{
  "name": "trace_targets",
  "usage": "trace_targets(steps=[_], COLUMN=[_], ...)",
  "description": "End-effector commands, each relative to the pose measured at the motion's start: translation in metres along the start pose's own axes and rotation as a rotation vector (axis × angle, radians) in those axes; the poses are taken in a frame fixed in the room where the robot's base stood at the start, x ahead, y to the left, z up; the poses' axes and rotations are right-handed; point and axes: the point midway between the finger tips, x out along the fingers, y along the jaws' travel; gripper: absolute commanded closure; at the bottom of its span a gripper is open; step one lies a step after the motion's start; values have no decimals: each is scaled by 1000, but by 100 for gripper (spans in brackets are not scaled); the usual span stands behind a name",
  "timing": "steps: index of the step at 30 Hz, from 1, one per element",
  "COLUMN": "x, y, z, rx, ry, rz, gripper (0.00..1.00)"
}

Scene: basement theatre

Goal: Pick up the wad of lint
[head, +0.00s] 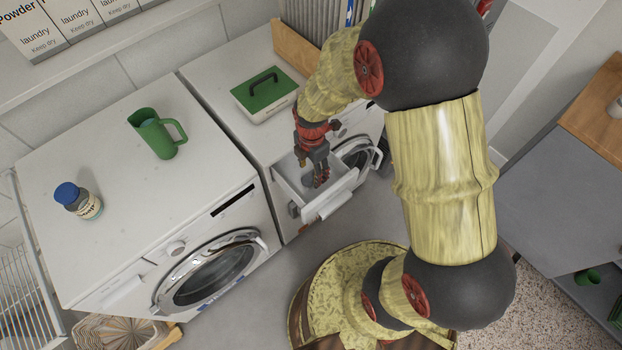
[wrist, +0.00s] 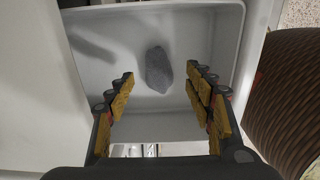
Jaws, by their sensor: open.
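The wad of lint (wrist: 158,70) is a small grey lump in the wrist view. It lies on the floor of a white open drawer (wrist: 222,30), ahead of my fingertips and roughly centred between them. My gripper (wrist: 160,85) is open, with nothing between its fingers. In the head view my gripper (head: 319,180) points down into the drawer (head: 343,190), which is pulled out from the front of the right-hand machine. A grey patch by the fingers there may be the lint; I cannot tell.
A green-lidded box (head: 264,92) stands on the right-hand machine. A green jug (head: 155,133) and a blue-capped bottle (head: 78,200) stand on the left-hand washing machine (head: 130,215). A round door (head: 359,155) stands beside the drawer. Grey floor (head: 300,258) lies in front.

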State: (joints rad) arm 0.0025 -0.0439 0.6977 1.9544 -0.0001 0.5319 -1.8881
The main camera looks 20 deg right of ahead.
Motion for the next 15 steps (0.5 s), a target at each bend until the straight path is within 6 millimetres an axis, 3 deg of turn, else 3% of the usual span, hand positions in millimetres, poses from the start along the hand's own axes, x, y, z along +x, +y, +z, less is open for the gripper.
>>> trace_targets(steps=[1, 6, 13, 15], x=[13, 32, 31, 31], y=[1, 1, 1, 1], z=[-1, -1, -1, -1], rx=[0, 1, 1, 1], ry=[1, 1, 0, 0], rz=[-2, -2, -1, -1], gripper=[47, 47, 47, 51])
